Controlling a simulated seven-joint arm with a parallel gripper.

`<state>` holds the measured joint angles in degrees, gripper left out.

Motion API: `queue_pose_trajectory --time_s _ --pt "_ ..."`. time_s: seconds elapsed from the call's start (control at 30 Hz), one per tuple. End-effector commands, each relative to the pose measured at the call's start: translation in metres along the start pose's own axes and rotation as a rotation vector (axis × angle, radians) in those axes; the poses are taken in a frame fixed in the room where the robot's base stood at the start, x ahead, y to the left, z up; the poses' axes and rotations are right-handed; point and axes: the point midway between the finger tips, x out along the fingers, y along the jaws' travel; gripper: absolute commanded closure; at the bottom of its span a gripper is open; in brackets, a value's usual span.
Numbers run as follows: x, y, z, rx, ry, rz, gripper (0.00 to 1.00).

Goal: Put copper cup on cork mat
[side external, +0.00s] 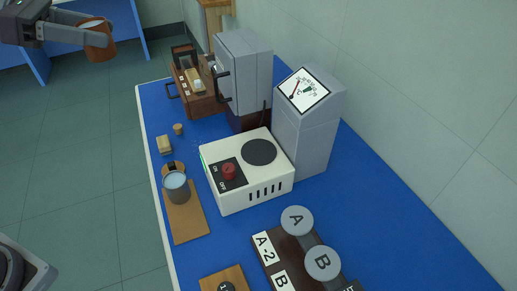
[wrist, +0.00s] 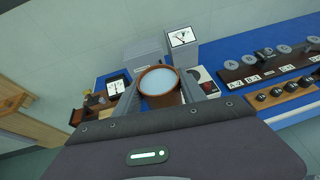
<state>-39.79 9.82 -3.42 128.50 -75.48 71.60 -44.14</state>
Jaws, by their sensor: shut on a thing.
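The copper cup (side external: 98,45) is in my gripper (side external: 82,32), in the air at the upper left of the side view, beyond the blue bench's left edge. My gripper is shut on it; in the wrist view the cup (wrist: 160,101) sits upright or nearly so between the two fingers (wrist: 160,92), with pale blue contents showing inside its rim. A tan rectangular mat, apparently the cork mat (side external: 188,226), lies along the bench's left edge. A grey cup (side external: 176,187) with pale contents stands at the mat's far end. The mat cannot be made out in the wrist view.
A white hotplate box (side external: 230,198) with a red knob stands right of the mat. Behind it are a grey meter tower (side external: 303,130) and a grey cabinet (side external: 245,75). Lettered racks stand in front.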

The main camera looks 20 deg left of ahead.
Motion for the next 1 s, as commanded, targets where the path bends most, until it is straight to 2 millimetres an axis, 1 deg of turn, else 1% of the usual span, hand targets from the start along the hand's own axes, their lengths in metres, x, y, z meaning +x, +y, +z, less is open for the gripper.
queue_pose_trajectory --time_s 0.03,0.17,0.27,0.37,0.47,0.5,0.6,0.7,0.8,1.0 --pt "0.012 -0.001 0.002 0.007 0.004 -0.025 1.00" --pt "0.037 -0.002 0.010 0.028 0.015 -0.068 1.00" --pt "0.061 -0.005 0.018 0.048 0.022 -0.106 1.00" --pt "0.092 -0.012 0.030 0.071 0.027 -0.151 1.00" --pt "0.127 -0.024 0.044 0.096 0.027 -0.200 1.00" --pt "0.142 -0.031 0.051 0.103 0.026 -0.221 1.00" --pt "0.177 -0.050 0.066 0.123 0.021 -0.268 1.00" --pt "0.205 -0.068 0.080 0.135 0.013 -0.306 1.00" --pt "0.224 -0.084 0.089 0.142 0.006 -0.332 1.00" --pt "0.251 -0.108 0.102 0.148 -0.004 -0.369 1.00"
